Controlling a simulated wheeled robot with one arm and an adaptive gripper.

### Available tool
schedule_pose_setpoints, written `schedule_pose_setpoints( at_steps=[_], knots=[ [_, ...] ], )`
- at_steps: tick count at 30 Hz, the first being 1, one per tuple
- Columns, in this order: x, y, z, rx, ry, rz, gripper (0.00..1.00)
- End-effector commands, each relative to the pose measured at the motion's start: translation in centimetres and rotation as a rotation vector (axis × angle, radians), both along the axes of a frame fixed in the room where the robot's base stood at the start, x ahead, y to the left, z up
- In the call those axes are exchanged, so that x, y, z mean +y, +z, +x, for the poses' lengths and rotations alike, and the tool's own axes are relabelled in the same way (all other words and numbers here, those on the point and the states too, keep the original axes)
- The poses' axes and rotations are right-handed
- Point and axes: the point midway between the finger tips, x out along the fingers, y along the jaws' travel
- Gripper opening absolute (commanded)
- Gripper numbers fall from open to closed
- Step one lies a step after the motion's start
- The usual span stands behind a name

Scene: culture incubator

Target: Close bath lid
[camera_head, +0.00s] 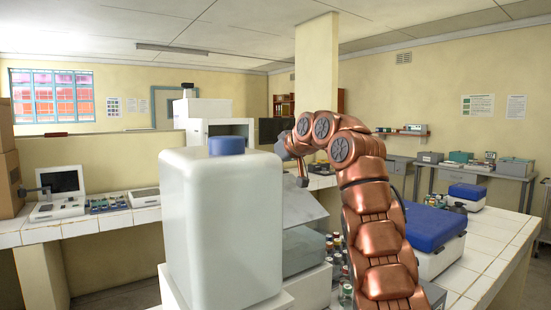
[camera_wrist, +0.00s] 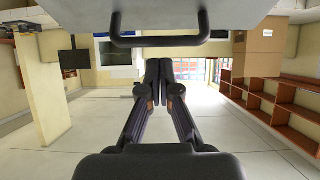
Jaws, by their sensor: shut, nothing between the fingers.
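The bath (camera_head: 303,262) stands on the bench behind the large white bottle, which hides much of it. Its pale grey lid (camera_head: 308,210) is raised and tilted. In the wrist view a pale grey panel, seemingly this lid (camera_wrist: 225,10), fills the top edge, with a black bar handle (camera_wrist: 158,41) on it. My gripper (camera_head: 302,181) is above the lid at the end of my copper-coloured arm. In the wrist view my gripper (camera_wrist: 158,70) is shut and empty, its fingertips just below the handle in the picture. I cannot tell whether they touch it.
A large white bottle with a blue cap (camera_head: 226,145) stands close in front, left of my arm. Small jars (camera_head: 345,290) stand beside the bath. A blue-lidded box (camera_head: 436,226) is on the right. Tiled benches (camera_head: 490,250) run along both sides.

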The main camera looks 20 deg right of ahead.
Motion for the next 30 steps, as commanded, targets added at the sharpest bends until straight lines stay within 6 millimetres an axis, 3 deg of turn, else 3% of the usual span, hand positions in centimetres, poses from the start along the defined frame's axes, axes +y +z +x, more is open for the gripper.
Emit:
schedule_pose_setpoints(
  at_steps=[7,30],
  knots=[
    [-0.07,-1.16,0.32,-0.001,0.0,0.001,0.0],
    [0.26,-1.47,1.03,0.051,0.001,-0.006,0.0]
  ],
)
